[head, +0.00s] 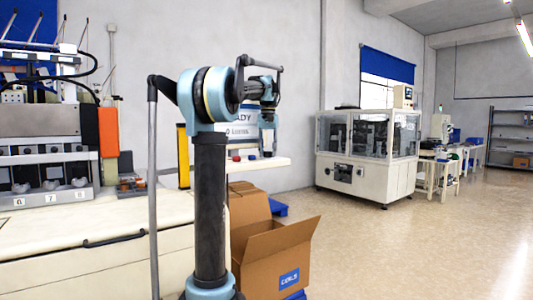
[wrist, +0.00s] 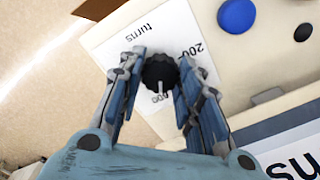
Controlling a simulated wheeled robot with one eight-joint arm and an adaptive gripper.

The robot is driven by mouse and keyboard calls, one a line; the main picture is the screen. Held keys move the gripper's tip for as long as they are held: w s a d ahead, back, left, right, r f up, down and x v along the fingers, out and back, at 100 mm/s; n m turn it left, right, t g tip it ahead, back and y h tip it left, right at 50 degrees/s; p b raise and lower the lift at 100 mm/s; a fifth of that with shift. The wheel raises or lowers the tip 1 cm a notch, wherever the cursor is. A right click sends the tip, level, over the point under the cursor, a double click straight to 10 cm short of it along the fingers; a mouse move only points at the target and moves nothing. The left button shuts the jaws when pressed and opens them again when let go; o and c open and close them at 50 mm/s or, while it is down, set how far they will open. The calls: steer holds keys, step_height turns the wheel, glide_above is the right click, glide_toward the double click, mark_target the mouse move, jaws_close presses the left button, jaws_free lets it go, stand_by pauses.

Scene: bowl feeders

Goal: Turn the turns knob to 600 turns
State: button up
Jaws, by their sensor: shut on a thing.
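The turns knob (wrist: 160,70) is black and round, with a white pointer line that points toward the bottom of the wrist view. It sits on a white label printed "turns" (wrist: 140,29). The number 200 (wrist: 188,50) is at the right of the knob. Another number (wrist: 158,98) is below the pointer, small and hard to read. My gripper (wrist: 159,75) is shut on the knob, one finger on each side. In the head view my gripper (head: 268,148) is low over the machine's light panel (head: 274,163); the knob is hidden there.
A blue button (wrist: 237,15) and a dark button (wrist: 303,32) are on the panel in the wrist view. A red button (head: 236,158) shows in the head view. A display (head: 240,118) stands behind.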

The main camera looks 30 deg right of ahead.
steer(key=shift+w, duration=0.15)
steer(key=o, duration=1)
steer(key=shift+o, duration=0.2)
steer(key=shift+r, duration=0.15)
step_height(320, 180, up, 12)
steer(key=shift+f, duration=0.2)
